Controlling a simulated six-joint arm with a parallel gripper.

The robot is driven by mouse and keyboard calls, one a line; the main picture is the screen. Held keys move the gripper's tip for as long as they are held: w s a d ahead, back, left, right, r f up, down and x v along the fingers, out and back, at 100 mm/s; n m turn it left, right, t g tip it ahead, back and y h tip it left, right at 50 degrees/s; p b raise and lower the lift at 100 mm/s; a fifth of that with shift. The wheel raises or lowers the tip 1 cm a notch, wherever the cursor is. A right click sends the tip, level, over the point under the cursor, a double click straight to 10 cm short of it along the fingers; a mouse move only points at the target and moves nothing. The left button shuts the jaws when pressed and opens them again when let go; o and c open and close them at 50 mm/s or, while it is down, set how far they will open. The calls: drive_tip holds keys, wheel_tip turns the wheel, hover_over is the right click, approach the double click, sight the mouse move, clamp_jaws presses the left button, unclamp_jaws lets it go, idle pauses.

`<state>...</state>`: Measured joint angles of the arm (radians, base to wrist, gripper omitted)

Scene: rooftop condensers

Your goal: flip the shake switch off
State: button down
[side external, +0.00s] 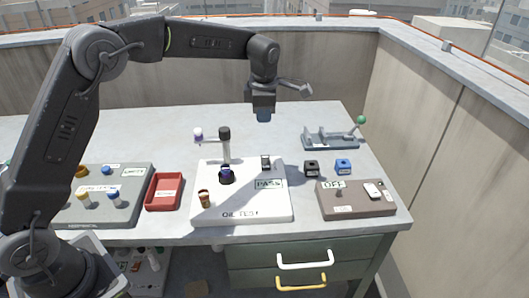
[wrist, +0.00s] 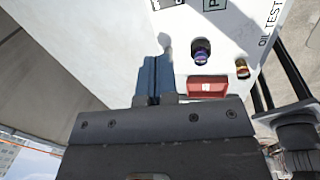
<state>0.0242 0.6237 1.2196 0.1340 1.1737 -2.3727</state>
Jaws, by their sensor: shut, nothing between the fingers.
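A grey-brown switch box (side external: 356,208) sits at the right front of the bench. It has a small toggle lever (side external: 338,191), an "OFF" label (side external: 334,184) behind the lever and a white rocker-like piece (side external: 373,190) at its right. Which of them is the shake switch I cannot read from the small print. My gripper (side external: 264,116) hangs above the back of the bench, up and left of the box and apart from it. Its blue fingers are together and empty, also in the wrist view (wrist: 152,78). The switch box is not visible in the wrist view.
A white "OIL TEST" board (side external: 245,207) with a post (side external: 225,146) and vials stands mid-bench. Left are a red tray (side external: 164,192) and a grey block (side external: 110,210) with several pegs. A grey clamp fixture (side external: 331,139) and black (side external: 311,168) and blue (side external: 343,166) blocks lie behind the switch box.

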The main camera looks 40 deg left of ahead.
sight(264, 157)
drive_tip(key=shift+w+f+n, duration=0.3)
drive_tip(key=shift+f, duration=0.05)
drive_tip(key=shift+f, duration=0.1)
drive_tip(key=f, duration=0.4)
drive_tip(key=w+a+f, duration=0.1)
drive_tip(key=f, duration=0.8)
drive_tip(key=shift+w+a+f, duration=0.3)
drive_tip(key=shift+w+a, duration=0.05)
